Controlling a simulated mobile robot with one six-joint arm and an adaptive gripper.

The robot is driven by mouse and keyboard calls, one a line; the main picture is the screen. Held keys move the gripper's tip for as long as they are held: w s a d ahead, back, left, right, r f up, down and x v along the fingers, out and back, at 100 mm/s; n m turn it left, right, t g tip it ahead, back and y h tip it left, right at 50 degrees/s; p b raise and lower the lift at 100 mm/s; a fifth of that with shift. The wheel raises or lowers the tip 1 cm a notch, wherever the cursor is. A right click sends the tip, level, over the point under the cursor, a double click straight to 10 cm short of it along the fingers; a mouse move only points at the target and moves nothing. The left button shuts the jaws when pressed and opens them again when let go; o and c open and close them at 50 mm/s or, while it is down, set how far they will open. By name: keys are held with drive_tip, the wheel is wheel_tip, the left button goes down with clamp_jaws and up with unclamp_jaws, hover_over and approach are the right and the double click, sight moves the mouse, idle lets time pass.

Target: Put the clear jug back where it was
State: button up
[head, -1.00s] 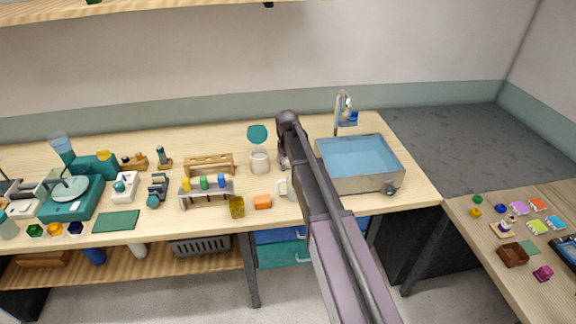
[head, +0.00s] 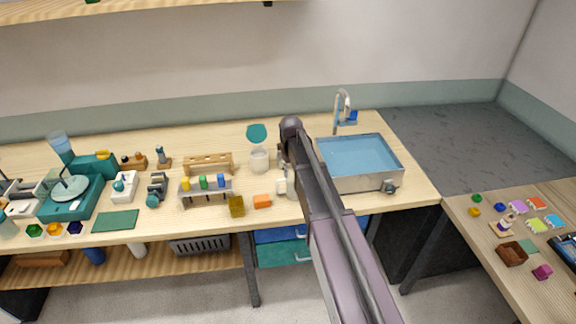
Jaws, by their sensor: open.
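A pale, translucent vessel (head: 260,160) stands upright on the bench left of my arm, in front of a teal disc (head: 257,133). It may be the clear jug, but it is too small to be sure. A small whitish object (head: 281,187) shows at the left edge of my arm, partly hidden; I cannot tell what it is. My gripper (head: 288,172) is open and mostly hidden by my arm, just right of the pale vessel. I see nothing held in it, and its fingertips are not clear.
A sink basin (head: 360,158) with a tap lies right of my arm. A side table (head: 490,250) is at right.

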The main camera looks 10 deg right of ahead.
drive_tip(key=s+d+m, duration=0.2)
drive_tip(key=s+m, duration=0.1)
drive_tip(key=s, duration=2.1)
drive_tip(key=shift+d+m, duration=0.4)
